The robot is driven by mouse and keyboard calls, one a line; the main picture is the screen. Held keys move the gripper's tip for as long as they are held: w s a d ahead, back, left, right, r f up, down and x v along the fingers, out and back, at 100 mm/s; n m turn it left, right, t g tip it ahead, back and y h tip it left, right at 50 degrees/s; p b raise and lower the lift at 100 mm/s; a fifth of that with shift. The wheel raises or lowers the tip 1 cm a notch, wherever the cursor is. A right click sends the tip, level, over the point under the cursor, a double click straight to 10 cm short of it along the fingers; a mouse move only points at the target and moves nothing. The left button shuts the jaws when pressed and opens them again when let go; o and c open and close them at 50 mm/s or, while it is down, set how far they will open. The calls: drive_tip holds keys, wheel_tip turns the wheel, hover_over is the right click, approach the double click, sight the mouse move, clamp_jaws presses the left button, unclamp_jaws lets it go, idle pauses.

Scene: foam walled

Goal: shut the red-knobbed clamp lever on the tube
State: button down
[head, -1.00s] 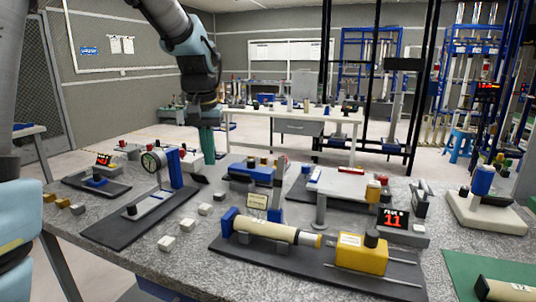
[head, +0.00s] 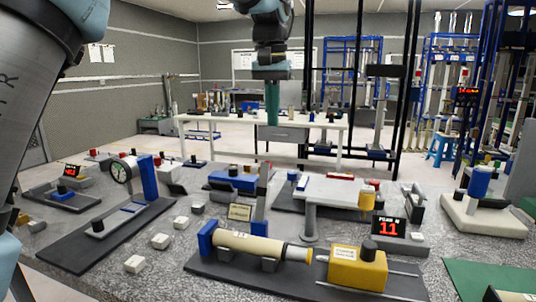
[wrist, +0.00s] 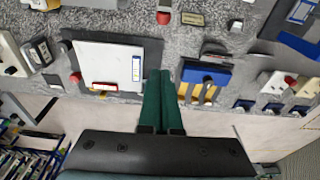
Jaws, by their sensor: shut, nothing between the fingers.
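A cream tube (head: 245,246) lies on a black board (head: 205,265) at the front of the bench, between a blue end block (head: 207,237) and a yellow block (head: 357,268). In the wrist view a red knob (wrist: 163,17) shows at the top edge, next to the sign. My gripper (head: 272,123) points down, high above the far side of the bench, apart from the lever. Its green fingers are together and empty; they also show in the wrist view (wrist: 157,74).
A white raised plate (head: 338,192) stands right of the lever. A blue device (head: 232,181) is behind it. A gauge stand (head: 121,172) and several small white blocks (head: 160,241) are to the left. The air around my gripper is clear.

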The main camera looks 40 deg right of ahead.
drive_tip(key=shift+f, duration=0.1)
wheel_tip(320, 180, down, 10)
drive_tip(key=d, duration=0.1)
drive_tip(key=shift+s+a+r+p, duration=0.2)
drive_tip(key=shift+s+a, duration=0.05)
drive_tip(key=shift+a, duration=0.3)
drive_tip(key=shift+s+a+r+p, duration=0.15)
drive_tip(key=shift+s+a+p, duration=0.1)
drive_tip(key=shift+a, duration=0.25)
drive_tip(key=shift+s+a+r+p, duration=0.2)
drive_tip(key=shift+a, duration=0.35)
